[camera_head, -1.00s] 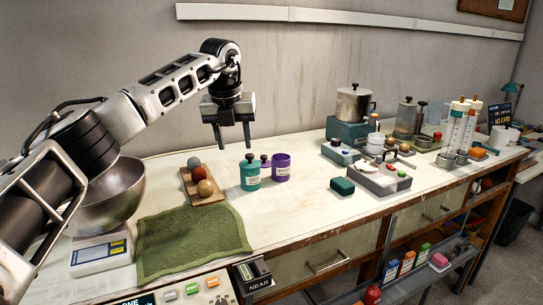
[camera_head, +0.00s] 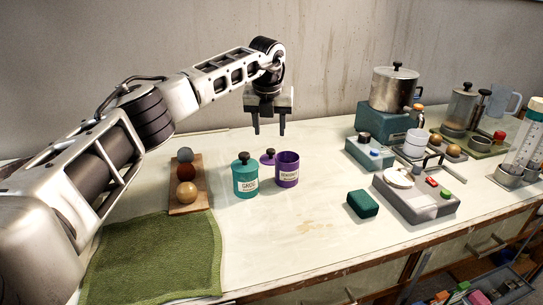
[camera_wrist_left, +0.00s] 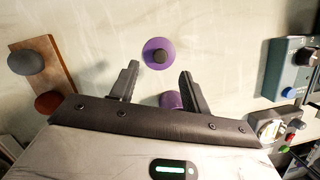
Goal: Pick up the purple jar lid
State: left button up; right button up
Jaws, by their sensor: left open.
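The purple jar lid (camera_head: 266,157) has a dark knob and lies on the table behind the teal jar and the purple jar; the jars partly hide it in the head view. In the left wrist view the lid (camera_wrist_left: 157,47) is a purple disc just beyond my fingertips, near the middle of the gap. The open purple jar (camera_head: 287,171) stands upright beside it. My left gripper (camera_head: 269,130) is open and empty, pointing down above and behind the lid, apart from it. My right gripper is out of view.
The lidded teal jar (camera_head: 245,178) stands close to the purple jar. A wooden board (camera_head: 181,209) with several balls is to the left, and a green towel (camera_head: 150,258) is in front. A grey box (camera_head: 418,204) and equipment stand right. The table's front middle is mostly clear.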

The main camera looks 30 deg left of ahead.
aim_at(271, 150)
pick_arm(q)
jog(key=shift+p+x, duration=0.45)
jog(key=shift+x, duration=2.95)
jog(key=shift+s+d, duration=0.1)
jog(key=shift+d, duration=0.05)
jog(key=c, duration=1)
